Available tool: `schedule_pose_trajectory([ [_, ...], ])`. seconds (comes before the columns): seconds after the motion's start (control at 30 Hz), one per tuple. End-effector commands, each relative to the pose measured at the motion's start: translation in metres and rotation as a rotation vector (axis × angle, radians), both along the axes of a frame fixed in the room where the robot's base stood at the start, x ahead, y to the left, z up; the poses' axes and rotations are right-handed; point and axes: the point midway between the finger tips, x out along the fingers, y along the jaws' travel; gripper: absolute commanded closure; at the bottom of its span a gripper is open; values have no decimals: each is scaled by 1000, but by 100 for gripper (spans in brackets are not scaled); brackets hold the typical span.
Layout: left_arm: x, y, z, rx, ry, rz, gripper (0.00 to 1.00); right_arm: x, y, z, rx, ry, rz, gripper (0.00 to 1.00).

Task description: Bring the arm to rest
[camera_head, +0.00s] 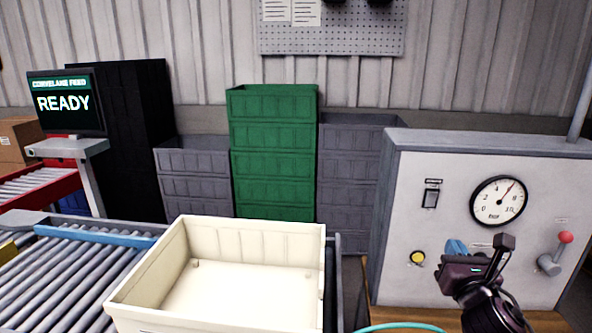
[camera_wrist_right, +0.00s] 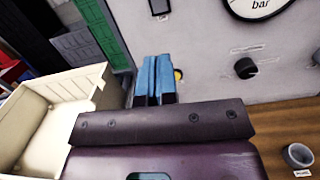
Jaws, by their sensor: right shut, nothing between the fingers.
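My right gripper (camera_head: 456,247) is in front of the grey gauge panel (camera_head: 410,190) in the head view. Its two blue fingertips (camera_wrist_right: 155,80) are together in the wrist view, with nothing between them. They point toward the panel's lower left part, and a yellow knob (camera_wrist_right: 178,74) shows just beside them. The same yellow knob (camera_head: 417,259) sits left of the gripper in the head view. My left gripper does not show in either view.
The panel carries a dial gauge (camera_head: 498,201), a black switch (camera_head: 430,199) and a red-tipped lever (camera_head: 556,253). An empty cream bin (camera_head: 240,285) stands on the left, by a roller conveyor (camera_head: 70,280). A grey ring (camera_wrist_right: 298,156) is on the wooden surface (camera_wrist_right: 275,110).

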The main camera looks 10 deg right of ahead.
Motion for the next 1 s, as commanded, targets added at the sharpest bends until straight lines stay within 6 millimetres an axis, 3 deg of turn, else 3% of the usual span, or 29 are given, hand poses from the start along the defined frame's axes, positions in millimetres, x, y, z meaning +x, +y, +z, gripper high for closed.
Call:
schedule_pose_trajectory([
  [0.17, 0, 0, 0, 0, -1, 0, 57, 1, 4, 1, 239, -59, 43, 100],
  [0.37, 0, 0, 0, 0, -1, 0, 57, 5, 11, -6, 653, -120, 126, 100],
  [0.57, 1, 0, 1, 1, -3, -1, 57, 6, 23, -26, 1114, -143, 183, 100],
  [0.77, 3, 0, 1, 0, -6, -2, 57, -4, 35, -68, 1618, -134, 173, 100],
  [1.0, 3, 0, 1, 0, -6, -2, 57, -37, 54, -141, 2253, -131, 28, 100],
])
